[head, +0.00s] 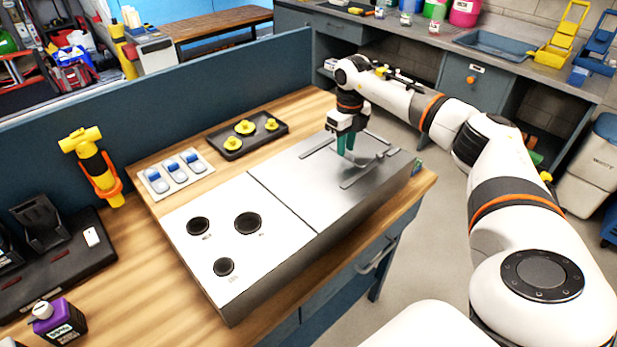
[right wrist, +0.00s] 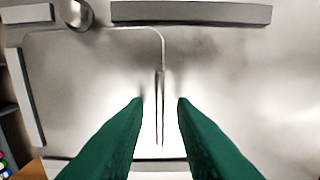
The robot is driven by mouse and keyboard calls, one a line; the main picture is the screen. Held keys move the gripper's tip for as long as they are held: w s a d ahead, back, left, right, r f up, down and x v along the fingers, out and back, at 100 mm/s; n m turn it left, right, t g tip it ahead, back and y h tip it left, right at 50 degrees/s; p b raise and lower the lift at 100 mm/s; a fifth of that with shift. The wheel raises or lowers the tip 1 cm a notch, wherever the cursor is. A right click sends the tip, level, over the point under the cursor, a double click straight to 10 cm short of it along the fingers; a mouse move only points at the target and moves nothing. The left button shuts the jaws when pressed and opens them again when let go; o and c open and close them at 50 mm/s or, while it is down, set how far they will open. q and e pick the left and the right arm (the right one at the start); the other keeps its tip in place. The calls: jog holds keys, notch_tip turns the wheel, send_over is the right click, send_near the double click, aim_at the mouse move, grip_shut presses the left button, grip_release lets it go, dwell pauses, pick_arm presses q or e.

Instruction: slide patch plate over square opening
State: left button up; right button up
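The grey metal panel (head: 305,190) on the right half of the box top carries low rails. In the right wrist view, a thin rounded outline marks what looks like the patch plate (right wrist: 95,75), lying flat. A thin upright tab (right wrist: 160,105) stands near its right edge. My right gripper (head: 345,152) points down at the panel. In the wrist view its green fingers (right wrist: 160,106) are open on either side of the tab, with gaps on both sides. No square opening can be made out. My left gripper is not in view.
Rails (right wrist: 190,12) border the plate area, and a round metal knob (right wrist: 75,12) stands beyond it. The white panel (head: 190,270) has three round dark holes. A black tray with yellow knobs (head: 228,146) and blue switches (head: 155,181) lie behind the box. A blue partition (head: 230,85) stands behind.

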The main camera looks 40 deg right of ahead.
jog(key=shift+r+p, duration=2.95)
jog(key=shift+r, duration=0.8)
jog(key=shift+s+f, duration=0.15)
